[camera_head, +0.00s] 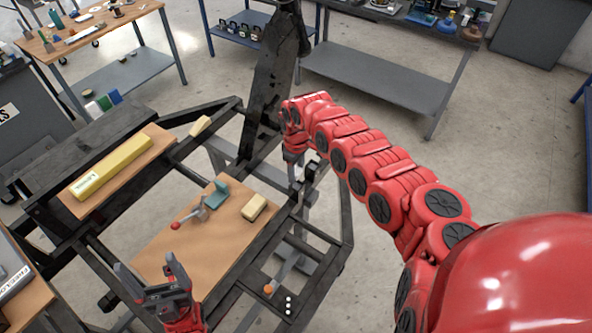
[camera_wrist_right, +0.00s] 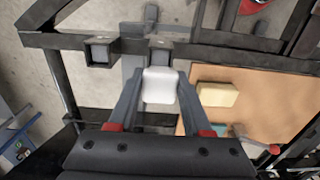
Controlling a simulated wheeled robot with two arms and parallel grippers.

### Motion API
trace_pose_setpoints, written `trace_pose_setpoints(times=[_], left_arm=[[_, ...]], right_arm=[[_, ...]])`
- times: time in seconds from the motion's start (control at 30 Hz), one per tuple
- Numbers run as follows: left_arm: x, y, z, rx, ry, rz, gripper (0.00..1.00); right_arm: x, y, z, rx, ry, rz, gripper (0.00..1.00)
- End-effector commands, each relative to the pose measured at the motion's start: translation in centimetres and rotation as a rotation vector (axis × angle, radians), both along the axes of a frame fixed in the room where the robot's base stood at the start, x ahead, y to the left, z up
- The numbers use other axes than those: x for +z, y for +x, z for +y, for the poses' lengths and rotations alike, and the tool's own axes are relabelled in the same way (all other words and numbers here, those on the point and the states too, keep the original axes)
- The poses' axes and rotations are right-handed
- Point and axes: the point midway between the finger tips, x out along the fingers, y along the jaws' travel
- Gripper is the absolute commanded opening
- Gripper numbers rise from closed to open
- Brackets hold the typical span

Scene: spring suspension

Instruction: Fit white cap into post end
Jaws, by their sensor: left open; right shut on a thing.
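The white cap (camera_wrist_right: 159,86) sits between the fingers of my right gripper (camera_wrist_right: 160,100) in the right wrist view, and the gripper is shut on it. A dark square post end (camera_wrist_right: 160,44) of the frame shows just beyond the cap in line with it. Another square post end (camera_wrist_right: 97,53) is to its left, with an open hollow top. I cannot tell whether the cap touches the post. In the head view my right gripper (camera_head: 298,172) points down at the frame's far right side. My left gripper (camera_head: 150,275) is open and empty near the bottom.
The black metal frame (camera_head: 210,117) carries wooden boards (camera_head: 185,262). A yellow block (camera_head: 254,207), a red-knobbed clamp (camera_head: 190,217) and a long yellow bar (camera_head: 110,167) lie on them. Workbenches (camera_head: 375,75) stand behind; the floor (camera_head: 500,130) at right is clear.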

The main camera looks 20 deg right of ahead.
Motion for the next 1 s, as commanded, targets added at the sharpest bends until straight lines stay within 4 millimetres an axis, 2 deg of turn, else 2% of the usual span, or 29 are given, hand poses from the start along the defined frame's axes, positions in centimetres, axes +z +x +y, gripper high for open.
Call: trace_pose_setpoints(times=[0.6, 1.0], left_arm=[[-2.8, 0.0, 0.0, 0.0, 0.0, 0.0, 0.86], [-3.5, 0.0, 0.0, 0.0, 0.0, 0.0, 0.86]], right_arm=[[-3.7, 0.0, -0.1, -0.001, -0.001, 0.001, 0.0], [-4.8, -0.2, 0.0, 0.0, 0.001, 0.004, 0.0]])
